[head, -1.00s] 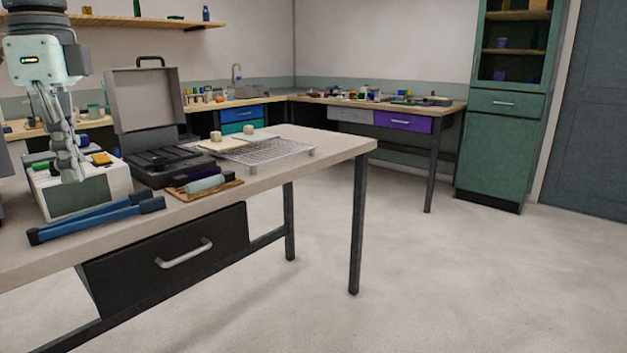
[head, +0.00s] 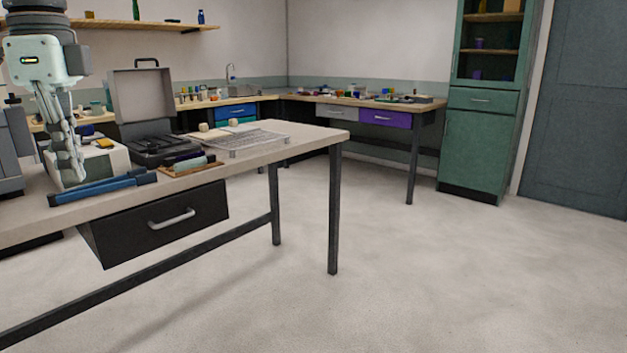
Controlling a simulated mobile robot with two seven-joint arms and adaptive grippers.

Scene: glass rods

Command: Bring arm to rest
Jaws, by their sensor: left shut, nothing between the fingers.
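My left gripper (head: 70,165) hangs pointing down at the left of the head view, in front of a white box-shaped device (head: 105,160) on the near table. Its fingers are shut with nothing between them. My right gripper is not in view. No glass rod can be made out for certain.
The near table (head: 290,148) carries a blue long-handled tool (head: 105,188), an open black case (head: 160,148), a wire rack (head: 245,143) and a small wooden board (head: 190,170). A back bench (head: 365,101) and a green cabinet (head: 480,150) stand beyond. The floor (head: 430,270) at right is clear.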

